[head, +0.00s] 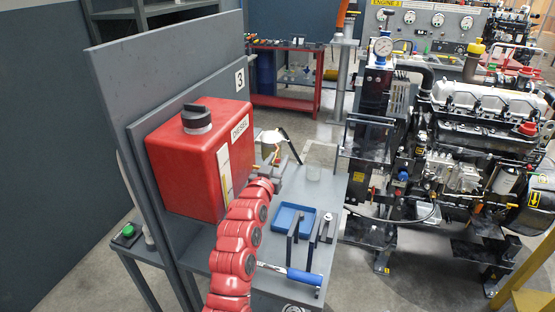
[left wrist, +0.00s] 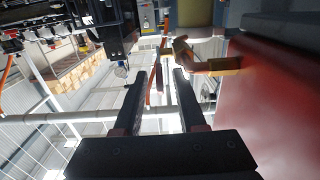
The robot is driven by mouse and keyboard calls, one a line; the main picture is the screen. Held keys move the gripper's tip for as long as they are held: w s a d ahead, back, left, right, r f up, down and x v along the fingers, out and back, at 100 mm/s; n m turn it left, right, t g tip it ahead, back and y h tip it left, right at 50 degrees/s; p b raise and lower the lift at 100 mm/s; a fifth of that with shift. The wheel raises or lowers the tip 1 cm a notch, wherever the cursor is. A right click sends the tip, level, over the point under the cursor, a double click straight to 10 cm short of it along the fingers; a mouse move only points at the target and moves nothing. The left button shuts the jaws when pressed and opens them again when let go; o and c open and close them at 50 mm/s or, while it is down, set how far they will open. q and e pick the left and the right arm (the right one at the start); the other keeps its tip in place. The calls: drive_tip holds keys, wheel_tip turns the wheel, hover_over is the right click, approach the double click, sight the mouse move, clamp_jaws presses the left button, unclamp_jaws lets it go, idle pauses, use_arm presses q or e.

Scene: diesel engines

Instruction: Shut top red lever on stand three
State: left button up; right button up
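The red diesel tank (head: 190,165) is mounted on stand three, beside the "3" label (head: 239,78). My left gripper (head: 286,156) is near the fitting, fingers apart and empty. In the left wrist view the gripper (left wrist: 168,74) shows a gap between the fingers. My right gripper is out of view.
The grey back panel (head: 150,62) rises behind the tank. An engine (head: 470,140) stands at the right.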

use_arm(q)
clamp_jaws()
